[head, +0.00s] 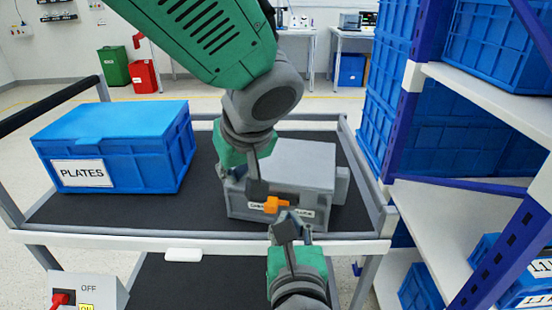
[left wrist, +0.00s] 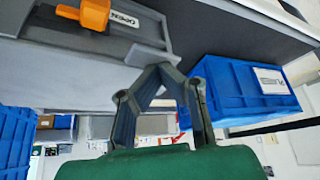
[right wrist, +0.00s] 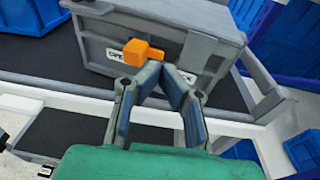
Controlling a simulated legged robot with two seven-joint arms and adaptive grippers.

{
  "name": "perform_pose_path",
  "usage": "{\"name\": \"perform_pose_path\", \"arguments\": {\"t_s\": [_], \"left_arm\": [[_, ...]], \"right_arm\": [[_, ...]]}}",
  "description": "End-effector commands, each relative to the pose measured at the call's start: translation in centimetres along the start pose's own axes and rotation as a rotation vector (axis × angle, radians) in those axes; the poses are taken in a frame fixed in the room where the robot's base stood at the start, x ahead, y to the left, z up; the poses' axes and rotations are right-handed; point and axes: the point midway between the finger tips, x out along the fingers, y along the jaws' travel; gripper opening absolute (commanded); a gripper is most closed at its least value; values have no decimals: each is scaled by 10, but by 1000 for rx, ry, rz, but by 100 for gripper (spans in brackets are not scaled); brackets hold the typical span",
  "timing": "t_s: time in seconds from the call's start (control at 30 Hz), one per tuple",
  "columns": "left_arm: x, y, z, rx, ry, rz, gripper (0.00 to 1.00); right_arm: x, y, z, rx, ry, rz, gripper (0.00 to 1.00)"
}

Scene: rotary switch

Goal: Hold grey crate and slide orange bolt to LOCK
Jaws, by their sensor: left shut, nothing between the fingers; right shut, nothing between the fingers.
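The grey crate (head: 300,165) stands closed on the dark cart shelf. Its orange bolt (head: 272,205) is on the front face, in front of a white label strip whose text is partly hidden. My left gripper (head: 256,190) comes from above to the crate's left front side. In the left wrist view its shut, empty fingertips (left wrist: 158,68) are at the crate's projecting side lug (left wrist: 150,54); contact is unclear. My right gripper (head: 286,222) is shut and empty in front of the crate. In the right wrist view its fingertips (right wrist: 160,70) are just right of and below the bolt (right wrist: 140,52).
A blue PLATES crate (head: 115,150) stands left on the same cart. A shelf rack (head: 400,90) with blue crates rises close on the right. A switch box (head: 88,292) marked OFF and ON is at lower left. Bare shelf lies between the two crates.

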Motion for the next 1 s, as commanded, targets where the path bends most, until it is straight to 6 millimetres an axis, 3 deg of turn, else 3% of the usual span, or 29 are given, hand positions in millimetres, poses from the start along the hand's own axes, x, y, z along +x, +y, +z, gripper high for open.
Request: {"name": "perform_pose_path", "arguments": {"t_s": [0.63, 1.0], "left_arm": [[1, 0, 2, 1, -3, -2, 0], [1, 0, 2, 1, -3, -2, 0]], "right_arm": [[-1, -5, 0, 0, 0, 0, 0], [1, 6, 0, 0, -1, 1, 0]]}}
